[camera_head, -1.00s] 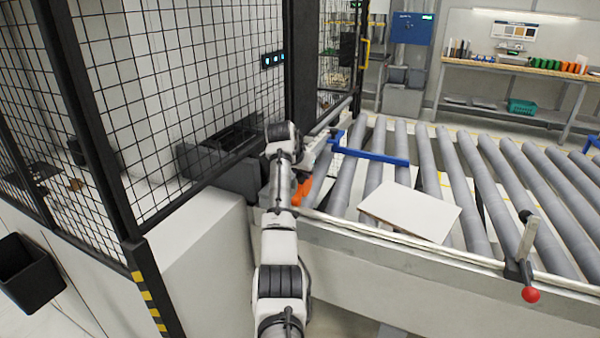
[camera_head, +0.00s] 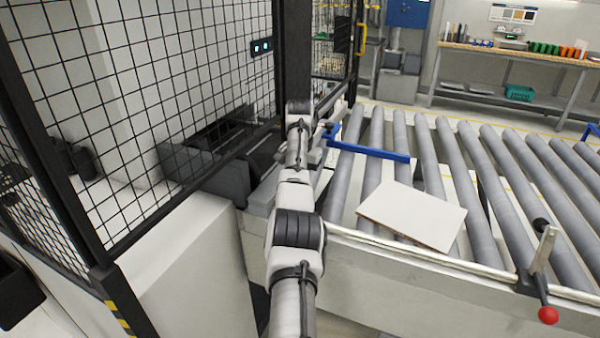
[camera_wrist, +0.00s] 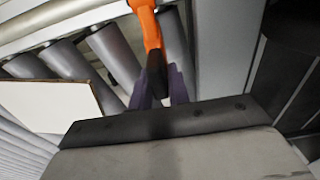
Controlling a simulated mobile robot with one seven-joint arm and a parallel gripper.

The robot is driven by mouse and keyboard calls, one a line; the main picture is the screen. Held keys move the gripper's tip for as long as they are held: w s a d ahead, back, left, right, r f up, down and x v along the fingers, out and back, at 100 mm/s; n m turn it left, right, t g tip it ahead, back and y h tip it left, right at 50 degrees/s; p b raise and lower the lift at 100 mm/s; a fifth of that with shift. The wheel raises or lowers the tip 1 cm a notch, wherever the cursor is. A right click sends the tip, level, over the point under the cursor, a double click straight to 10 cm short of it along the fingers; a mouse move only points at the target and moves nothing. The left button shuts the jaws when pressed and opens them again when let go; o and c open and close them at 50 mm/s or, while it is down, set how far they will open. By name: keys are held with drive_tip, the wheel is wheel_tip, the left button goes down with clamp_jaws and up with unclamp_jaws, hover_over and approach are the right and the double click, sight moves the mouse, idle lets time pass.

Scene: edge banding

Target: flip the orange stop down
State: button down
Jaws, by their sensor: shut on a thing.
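The orange stop (camera_wrist: 149,28) shows at the top middle of the wrist view, an orange arm running down to a dark end. My gripper (camera_wrist: 159,88) is shut on that dark end, with one finger on each side of it. In the head view my own arm reaches away toward the left end of the roller conveyor (camera_head: 450,185) and hides both the gripper and the stop.
A pale board (camera_head: 412,214) lies on the rollers, right of my arm. A blue bar (camera_head: 372,153) stands over the rollers behind it. A red-knobbed lever (camera_head: 547,314) sits at the front rail. Black mesh fencing (camera_head: 180,70) closes off the left.

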drive_tip(key=shift+f, duration=0.2)
drive_tip(key=c, duration=1.4)
unclamp_jaws()
drive_tip(key=shift+r, duration=0.1)
